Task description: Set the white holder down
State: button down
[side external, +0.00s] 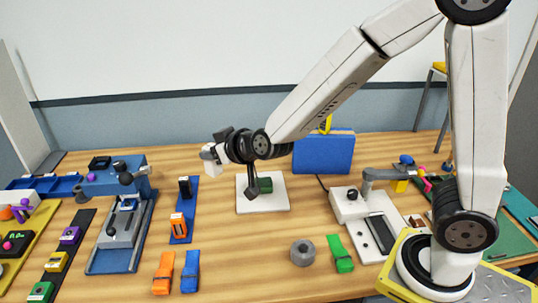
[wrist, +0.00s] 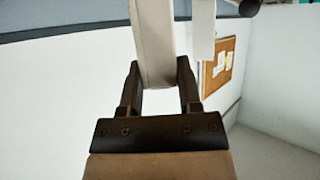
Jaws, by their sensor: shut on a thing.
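The white holder (wrist: 152,40) is between the two dark fingers of my gripper (wrist: 158,80) in the wrist view, which are shut on it. It runs up and out of the top of that view, so its far end is hidden. In the side external view my gripper (side external: 217,147) points left, above the table, with a small white part of the holder (side external: 208,153) showing at its tip. The holder is held in the air, apart from the table (side external: 222,225).
A white plate (side external: 276,206) with a green block (side external: 265,185) lies below my wrist. A blue strip (side external: 181,226), a blue fixture (side external: 113,262), orange (side external: 164,272) and green (side external: 340,254) pieces and a grey ring (side external: 302,253) stand around. Bare wood lies between them.

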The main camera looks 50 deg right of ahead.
notch_tip(320, 180, down, 13)
dwell(0.7)
jog(key=shift+f, duration=2.15)
jog(key=shift+f, duration=1.8)
jog(key=shift+f, duration=0.1)
jog(key=shift+c, duration=1.4)
grip_release()
